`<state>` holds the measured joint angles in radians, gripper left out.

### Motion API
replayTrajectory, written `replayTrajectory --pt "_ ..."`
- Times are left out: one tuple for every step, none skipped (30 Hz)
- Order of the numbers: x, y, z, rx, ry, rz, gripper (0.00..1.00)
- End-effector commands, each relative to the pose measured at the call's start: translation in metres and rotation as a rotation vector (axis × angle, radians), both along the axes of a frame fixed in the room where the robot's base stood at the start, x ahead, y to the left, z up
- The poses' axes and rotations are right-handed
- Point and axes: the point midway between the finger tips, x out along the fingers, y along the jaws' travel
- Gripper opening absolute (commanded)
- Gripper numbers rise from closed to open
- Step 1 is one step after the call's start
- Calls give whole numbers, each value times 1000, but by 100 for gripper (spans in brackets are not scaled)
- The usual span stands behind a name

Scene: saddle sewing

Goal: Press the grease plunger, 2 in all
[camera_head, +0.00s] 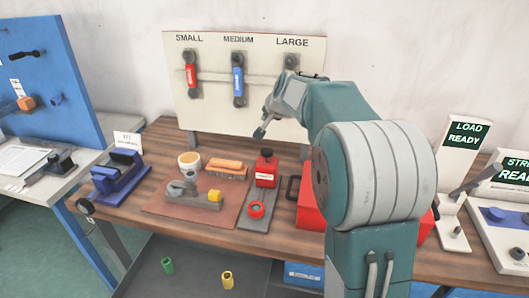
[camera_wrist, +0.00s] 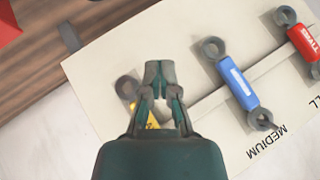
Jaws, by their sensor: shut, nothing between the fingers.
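In the wrist view my gripper (camera_wrist: 160,75) is in front of the tool board. The plunger cannot be made out there; only a red patch shows at the upper left corner.
The tool board (camera_head: 212,53) holds a red tool (camera_head: 191,77) and a blue tool (camera_head: 238,80). A yellow tool (camera_wrist: 152,121) is partly behind my gripper. A red case (camera_head: 309,212) stands right of the plunger. A brown mat (camera_head: 165,209) with parts lies left.

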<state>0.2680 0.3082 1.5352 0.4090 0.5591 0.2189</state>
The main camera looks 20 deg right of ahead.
Motion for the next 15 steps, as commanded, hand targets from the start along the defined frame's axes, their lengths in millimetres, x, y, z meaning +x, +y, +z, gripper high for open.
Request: replayTrajectory --pt "2 -1 -1 2 -1 -3 0" --pt "2 -1 -1 3 -1 -4 0" --pt "2 -1 -1 4 -2 -5 0" --pt "2 -1 -1 4 -2 -5 0" --pt "2 -1 -1 3 -2 -4 0" --pt "2 -1 -1 3 -2 -4 0" --pt "2 -1 -1 3 -1 -4 0" --pt "2 -1 -1 3 -1 -4 0" --pt "2 -1 -1 2 -1 -3 0" --pt "2 -1 -1 2 -1 -3 0" --pt "2 -1 -2 2 -1 -3 0" --pt "2 -1 -3 3 0 -3 0" --pt "2 -1 -5 3 0 -3 0" --pt "2 -1 -7 3 1 -2 0" --pt "2 -1 -10 3 1 -2 0"
